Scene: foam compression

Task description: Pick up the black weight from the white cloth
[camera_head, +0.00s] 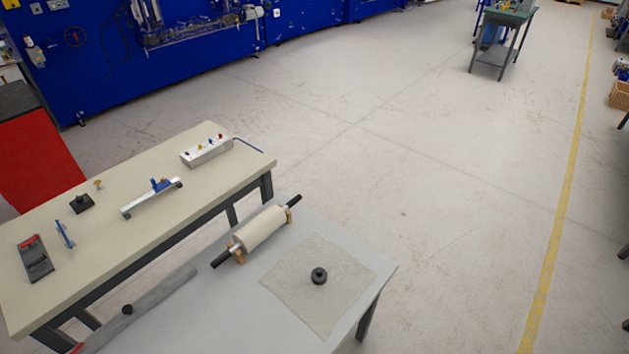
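The black weight (319,275) is a small round dark piece with a knob on top. Neither of my grippers shows in the head view.
A rolling pin-like roller (260,229) with black handles rests on wooden supports behind the cloth. A grey strip (160,302) with a small black knob (127,310) lies at left. A beige bench (110,235) with several tools adjoins the table.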

